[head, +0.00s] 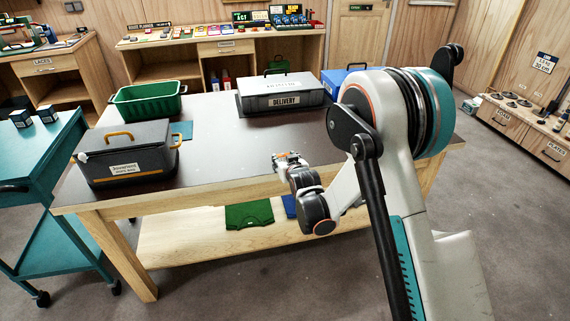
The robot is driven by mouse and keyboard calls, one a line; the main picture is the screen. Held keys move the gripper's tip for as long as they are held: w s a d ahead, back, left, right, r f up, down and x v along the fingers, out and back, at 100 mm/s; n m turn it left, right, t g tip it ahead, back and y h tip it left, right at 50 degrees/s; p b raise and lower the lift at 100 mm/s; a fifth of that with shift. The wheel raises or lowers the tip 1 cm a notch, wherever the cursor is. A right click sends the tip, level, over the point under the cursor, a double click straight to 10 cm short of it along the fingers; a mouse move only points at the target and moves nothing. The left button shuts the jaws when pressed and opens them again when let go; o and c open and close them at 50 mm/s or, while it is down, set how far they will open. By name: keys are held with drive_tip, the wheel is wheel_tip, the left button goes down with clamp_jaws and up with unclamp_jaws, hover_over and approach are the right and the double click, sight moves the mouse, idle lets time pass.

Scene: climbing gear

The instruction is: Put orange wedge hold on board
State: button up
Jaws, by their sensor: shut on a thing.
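My gripper (290,160) is over the front edge of the dark-topped table (225,150), right of its middle. It is small in this view and partly hidden by my own wrist. A small orange patch, which looks like part of the orange wedge hold (283,157), shows at the fingertips. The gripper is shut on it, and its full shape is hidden. I cannot make out a climbing board for certain.
A grey box with orange handles (125,160) stands at the table's left, a green bin (146,100) behind it. A grey DELIVERY case (283,92) and a blue box (340,78) stand at the back. The table's middle is clear. A teal cart (50,175) stands left.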

drive_tip(key=shift+r, duration=0.1)
drive_tip(key=o, duration=1.1)
